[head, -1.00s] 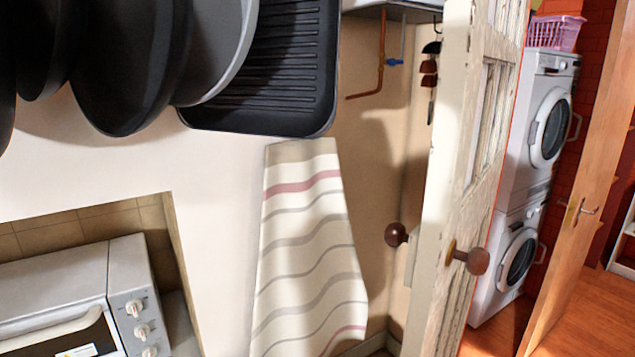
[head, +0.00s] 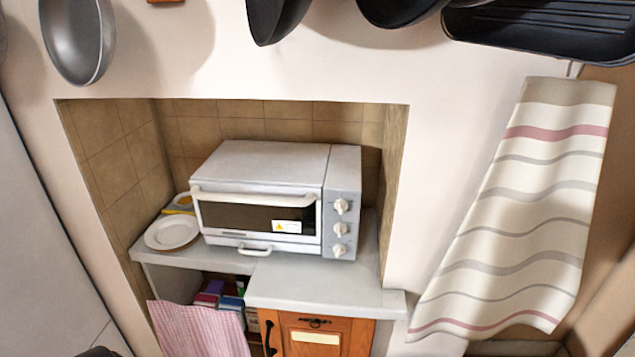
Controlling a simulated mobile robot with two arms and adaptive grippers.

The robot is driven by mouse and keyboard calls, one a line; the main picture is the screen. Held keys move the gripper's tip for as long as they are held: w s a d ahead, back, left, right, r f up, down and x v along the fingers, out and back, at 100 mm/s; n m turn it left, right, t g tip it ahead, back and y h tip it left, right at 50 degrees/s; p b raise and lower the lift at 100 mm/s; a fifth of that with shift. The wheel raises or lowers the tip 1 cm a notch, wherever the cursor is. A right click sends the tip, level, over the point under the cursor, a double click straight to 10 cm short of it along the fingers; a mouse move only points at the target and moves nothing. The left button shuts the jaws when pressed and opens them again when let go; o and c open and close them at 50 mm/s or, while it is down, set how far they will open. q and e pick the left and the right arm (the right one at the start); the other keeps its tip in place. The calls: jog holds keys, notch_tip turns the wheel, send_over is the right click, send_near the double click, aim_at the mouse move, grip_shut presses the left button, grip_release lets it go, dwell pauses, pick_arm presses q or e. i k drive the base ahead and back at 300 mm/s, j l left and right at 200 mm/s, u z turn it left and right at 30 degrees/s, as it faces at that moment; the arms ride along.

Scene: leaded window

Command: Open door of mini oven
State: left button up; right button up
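The mini oven (head: 268,195) is a white box with a grey control panel and several knobs on its right side. It stands on a grey counter inside a tiled wall niche. Its door (head: 255,215) is shut, with a dark glass window and a yellow warning label. A pale bar handle (head: 253,197) runs along the top of the door. A smaller handle (head: 255,250) is below the door. Neither of my grippers can be made out in the head view.
Plates (head: 172,232) sit left of the oven on the counter (head: 320,285). A pink striped cloth (head: 197,328) hangs below, beside a wooden cabinet (head: 318,335). Pans (head: 78,40) hang above, and a striped towel (head: 520,215) hangs at right. The space before the oven door looks clear.

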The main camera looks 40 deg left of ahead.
aim_at(245, 210)
jog(key=u, duration=1.55)
